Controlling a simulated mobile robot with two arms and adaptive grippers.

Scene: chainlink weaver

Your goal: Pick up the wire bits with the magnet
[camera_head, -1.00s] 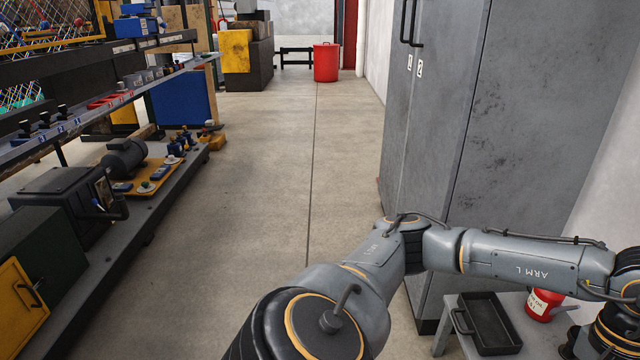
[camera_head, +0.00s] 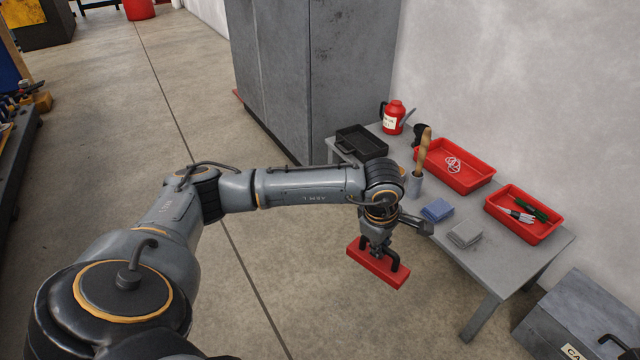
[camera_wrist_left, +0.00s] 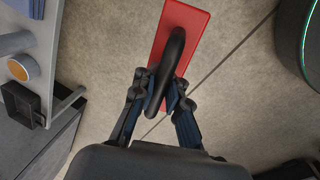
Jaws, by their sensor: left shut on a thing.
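The magnet, a red bar (camera_head: 372,266) with a black loop handle, hangs over the concrete floor beside the near side of the table. It also shows in the left wrist view (camera_wrist_left: 194,28), red plate beyond the handle. My left gripper (camera_head: 379,243) is shut on the black handle; its fingertips (camera_wrist_left: 162,93) close around the handle from both sides. No wire bits can be made out on the floor or on the magnet; the magnet's underside is hidden. My right gripper is not in view.
A grey cabinet (camera_head: 350,60) stands behind. A grey box (camera_head: 580,320) sits at lower right.

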